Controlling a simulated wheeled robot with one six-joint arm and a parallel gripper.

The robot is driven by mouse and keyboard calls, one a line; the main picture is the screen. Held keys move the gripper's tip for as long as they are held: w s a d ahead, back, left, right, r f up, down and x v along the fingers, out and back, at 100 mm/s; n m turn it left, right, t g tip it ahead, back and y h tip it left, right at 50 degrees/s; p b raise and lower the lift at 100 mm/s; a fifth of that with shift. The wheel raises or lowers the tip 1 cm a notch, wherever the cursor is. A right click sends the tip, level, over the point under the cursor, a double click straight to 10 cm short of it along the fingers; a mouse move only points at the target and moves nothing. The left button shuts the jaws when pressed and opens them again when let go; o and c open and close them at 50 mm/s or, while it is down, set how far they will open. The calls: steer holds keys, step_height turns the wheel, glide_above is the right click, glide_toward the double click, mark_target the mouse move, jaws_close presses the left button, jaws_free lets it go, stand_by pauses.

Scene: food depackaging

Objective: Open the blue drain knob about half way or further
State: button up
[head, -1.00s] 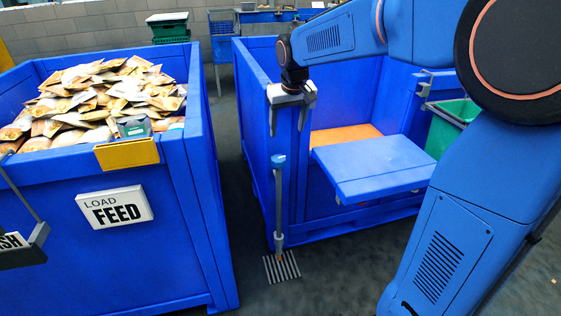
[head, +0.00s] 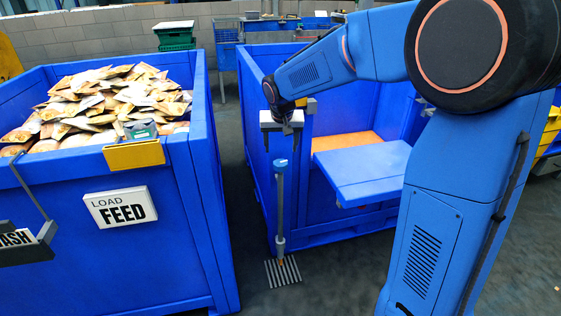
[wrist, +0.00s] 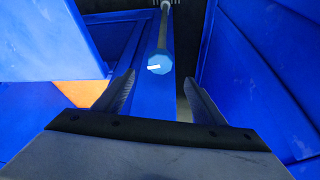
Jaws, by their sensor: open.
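The blue drain knob (head: 280,163) tops a grey upright pipe at the front left corner of the right-hand blue bin. It also shows in the wrist view (wrist: 160,64) as a blue faceted cap with a white mark, ahead of the fingers. My gripper (head: 281,148) is open and points down just above the knob. In the wrist view my gripper's two fingers (wrist: 157,95) stand apart, with the knob beyond them and between their lines. I see no contact between fingers and knob. How far the knob is turned I cannot tell.
A floor drain grate (head: 283,271) lies below the pipe. The right-hand blue bin (head: 259,125) has a blue flap (head: 362,172) and an orange surface (head: 343,141). A blue feed bin (head: 60,250) full of packets stands left, with a gap between the bins.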

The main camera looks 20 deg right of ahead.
mark_target(280, 162)
steer(key=x, duration=0.9)
steer(key=shift+w+f, duration=0.1)
steer(key=shift+f, duration=0.15)
steer(key=shift+c, duration=0.3)
steer(key=c, duration=1)
